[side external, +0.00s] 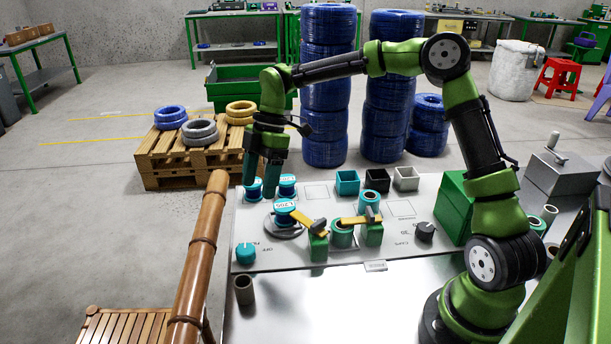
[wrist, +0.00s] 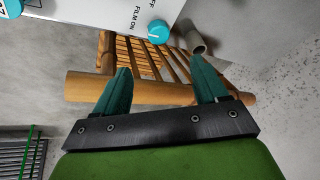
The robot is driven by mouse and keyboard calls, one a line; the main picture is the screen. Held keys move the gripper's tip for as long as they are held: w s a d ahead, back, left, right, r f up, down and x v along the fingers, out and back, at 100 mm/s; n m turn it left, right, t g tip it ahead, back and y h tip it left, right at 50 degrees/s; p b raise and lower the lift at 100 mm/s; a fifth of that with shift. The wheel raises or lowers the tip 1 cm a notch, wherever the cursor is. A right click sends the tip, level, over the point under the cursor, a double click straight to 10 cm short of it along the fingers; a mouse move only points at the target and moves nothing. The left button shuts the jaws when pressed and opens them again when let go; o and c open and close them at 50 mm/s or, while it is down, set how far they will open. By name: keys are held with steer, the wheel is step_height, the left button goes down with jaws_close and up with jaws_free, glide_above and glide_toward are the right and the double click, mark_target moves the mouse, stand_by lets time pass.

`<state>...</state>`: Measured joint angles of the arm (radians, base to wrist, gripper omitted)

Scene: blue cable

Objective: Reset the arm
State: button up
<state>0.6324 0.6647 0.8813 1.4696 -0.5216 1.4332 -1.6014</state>
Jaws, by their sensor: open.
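My gripper (side external: 262,188) hangs at the far left end of the white work panel (side external: 330,262), fingers pointing down, near the blue labelled spools. One spool (side external: 254,191) is partly hidden behind the fingers and another (side external: 288,181) stands just right of them. I cannot tell whether the fingers touch either spool. In the wrist view my gripper (wrist: 160,68) has its two green fingers spread apart with nothing between them. Bamboo shows beyond the fingers there.
A bamboo rail (side external: 200,255) stands close on the panel's left; it also crosses the wrist view (wrist: 150,88). A third spool (side external: 284,213) sits on a round base. Teal, black and white boxes (side external: 377,180) line the back. A teal knob (side external: 245,253) sits front left.

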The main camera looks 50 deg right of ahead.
steer(key=s+d+r+m+t+h, duration=0.1)
steer(key=s+r+m+t, duration=0.3)
steer(key=s+m, duration=0.5)
steer(key=s+r+m+t+h, duration=0.1)
steer(key=s+r+m+t, duration=0.2)
steer(key=s+m, duration=0.7)
steer(key=s+r, duration=0.1)
steer(key=s, duration=0.2)
steer(key=shift+s+d+r+m+t, duration=0.2)
steer(key=shift+s+d+m+t, duration=0.1)
steer(key=shift+d+t, duration=0.1)
